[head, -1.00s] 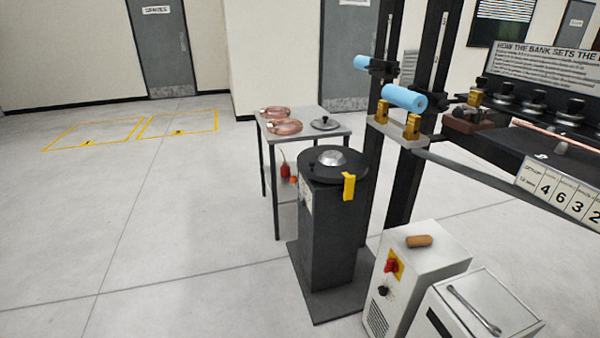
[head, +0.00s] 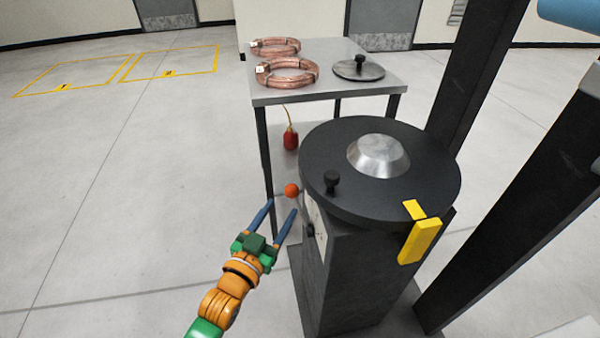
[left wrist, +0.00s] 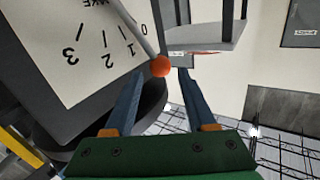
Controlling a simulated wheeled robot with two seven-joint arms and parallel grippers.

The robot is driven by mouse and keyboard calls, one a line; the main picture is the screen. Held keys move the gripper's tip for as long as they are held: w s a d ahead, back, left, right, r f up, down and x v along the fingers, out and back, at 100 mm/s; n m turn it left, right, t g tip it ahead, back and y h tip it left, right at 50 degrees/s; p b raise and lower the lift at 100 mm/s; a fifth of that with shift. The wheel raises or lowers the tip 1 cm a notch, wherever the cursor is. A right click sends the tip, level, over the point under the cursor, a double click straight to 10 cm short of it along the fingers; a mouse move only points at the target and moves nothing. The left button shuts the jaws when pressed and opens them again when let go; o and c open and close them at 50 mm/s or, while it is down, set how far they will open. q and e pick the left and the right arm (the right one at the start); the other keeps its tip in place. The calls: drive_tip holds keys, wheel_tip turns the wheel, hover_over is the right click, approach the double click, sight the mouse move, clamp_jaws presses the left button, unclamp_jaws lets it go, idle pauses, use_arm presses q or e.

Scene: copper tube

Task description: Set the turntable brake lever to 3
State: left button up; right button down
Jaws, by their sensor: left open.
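The turntable (head: 325,150) is a black disc with a metal cone on a dark pedestal. Its brake lever ends in an orange ball (head: 291,190) at the pedestal's left side. In the left wrist view the ball (left wrist: 161,66) hangs on a grey rod across a white dial plate (left wrist: 85,55), numbered 0 to 3 and seen upside down. The rod crosses near 0 and 1; the exact setting is unclear. My left gripper (head: 281,208) is open, its blue fingers pointing at the ball. In the wrist view the ball appears between the fingertips (left wrist: 160,74); contact is unclear. My right gripper is out of view.
A grey side table (head: 335,90) behind holds copper coils (head: 287,72) and a round lid (head: 359,68). A yellow block (head: 420,240) juts from the turntable's rim. Dark posts (head: 520,230) stand right. Floor on the left is clear.

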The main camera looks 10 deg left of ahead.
sight(288, 196)
use_arm(q)
drive_tip(key=x, duration=0.2)
drive_tip(key=b+x, duration=0.1)
drive_tip(key=x, duration=0.3)
drive_tip(key=shift+w+d+r, duration=0.15)
drive_tip(key=shift+w+r, duration=0.2)
clamp_jaws()
idle(0.3)
idle(0.8)
